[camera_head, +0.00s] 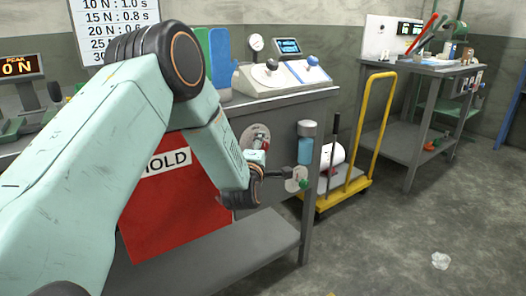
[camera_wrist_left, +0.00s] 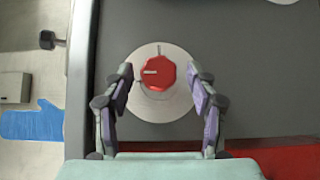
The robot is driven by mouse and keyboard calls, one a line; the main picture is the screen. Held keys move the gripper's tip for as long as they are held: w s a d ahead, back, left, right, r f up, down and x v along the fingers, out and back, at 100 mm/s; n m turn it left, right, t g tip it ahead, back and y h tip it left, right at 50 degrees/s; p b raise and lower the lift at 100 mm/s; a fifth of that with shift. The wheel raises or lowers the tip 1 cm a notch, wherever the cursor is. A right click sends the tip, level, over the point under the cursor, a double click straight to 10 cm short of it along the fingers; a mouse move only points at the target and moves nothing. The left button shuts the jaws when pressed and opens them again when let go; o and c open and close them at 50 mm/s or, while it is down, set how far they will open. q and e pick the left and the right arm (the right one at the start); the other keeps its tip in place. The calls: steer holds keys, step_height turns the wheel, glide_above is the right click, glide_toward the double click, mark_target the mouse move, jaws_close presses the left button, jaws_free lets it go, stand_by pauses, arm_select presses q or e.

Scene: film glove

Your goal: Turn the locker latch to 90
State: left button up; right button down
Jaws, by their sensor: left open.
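A red eight-sided knob (camera_wrist_left: 157,74), which I take for the latch, sits on a pale round plate (camera_wrist_left: 178,108) on a grey panel. A light line on the knob points left in the left wrist view; a small mark is on the plate above it. My left gripper (camera_wrist_left: 160,76) is open, one finger on each side of the knob, with gaps visible at both sides. My right gripper is out of view.
A red panel marked HOLD (camera_head: 185,205) is on the bench front, behind my left arm. A green knob (camera_head: 303,183) and a blue cylinder (camera_head: 306,150) are close on the right. A yellow cart (camera_head: 378,110) stands beyond. The floor at right is mostly clear.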

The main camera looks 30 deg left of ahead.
arm_select(q)
steer(key=shift+w, duration=0.65)
steer(key=shift+a, duration=0.1)
steer(key=shift+c, duration=0.5)
steer(key=c, duration=1.1)
